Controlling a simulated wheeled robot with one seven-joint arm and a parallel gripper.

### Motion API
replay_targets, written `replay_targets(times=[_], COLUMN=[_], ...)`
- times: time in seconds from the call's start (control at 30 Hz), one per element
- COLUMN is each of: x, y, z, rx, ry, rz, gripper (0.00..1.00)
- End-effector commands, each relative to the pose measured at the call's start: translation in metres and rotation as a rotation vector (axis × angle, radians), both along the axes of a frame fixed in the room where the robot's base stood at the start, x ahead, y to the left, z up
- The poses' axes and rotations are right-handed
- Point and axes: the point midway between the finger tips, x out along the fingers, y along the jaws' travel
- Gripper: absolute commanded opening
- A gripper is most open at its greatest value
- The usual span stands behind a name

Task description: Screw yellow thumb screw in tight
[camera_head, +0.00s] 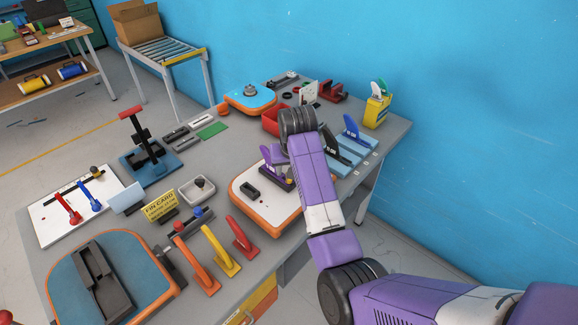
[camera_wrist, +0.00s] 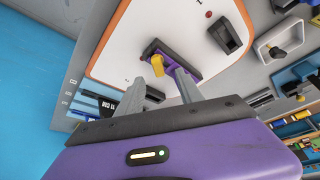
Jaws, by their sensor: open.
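The yellow thumb screw (camera_wrist: 158,65) stands out from the near side of a dark fin box that holds a purple fin piece (camera_wrist: 181,62) in the wrist view. In the head view the purple fin (camera_head: 268,157) stands on a white board with an orange edge (camera_head: 243,196). My gripper (camera_wrist: 160,79) is open, its two grey fingertips spread to either side of the screw in the wrist view, with a gap between. Whether the fingers are level with the screw head I cannot tell.
A black slotted block (camera_head: 250,190) sits on the same board. A grey tray with a knob (camera_head: 197,189) stands to its left. Blue and dark fins (camera_head: 356,134) stand in a rack at the right. Red, yellow and orange levers (camera_head: 220,252) rise at the front.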

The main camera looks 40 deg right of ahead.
Motion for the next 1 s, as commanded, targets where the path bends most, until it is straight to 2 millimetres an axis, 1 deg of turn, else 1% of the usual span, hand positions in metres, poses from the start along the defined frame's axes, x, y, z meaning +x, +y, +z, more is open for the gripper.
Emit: replay_targets(times=[0.1, 0.7, 1.0], x=[0.0, 0.0, 0.0], y=[0.0, 0.0, 0.0], z=[-0.007, -0.034, -0.035], rx=[0.001, -0.001, 0.0], ry=[0.001, 0.001, 0.0], rz=[0.0, 0.0, 0.0], gripper=[0.44, 0.44, 0.44])
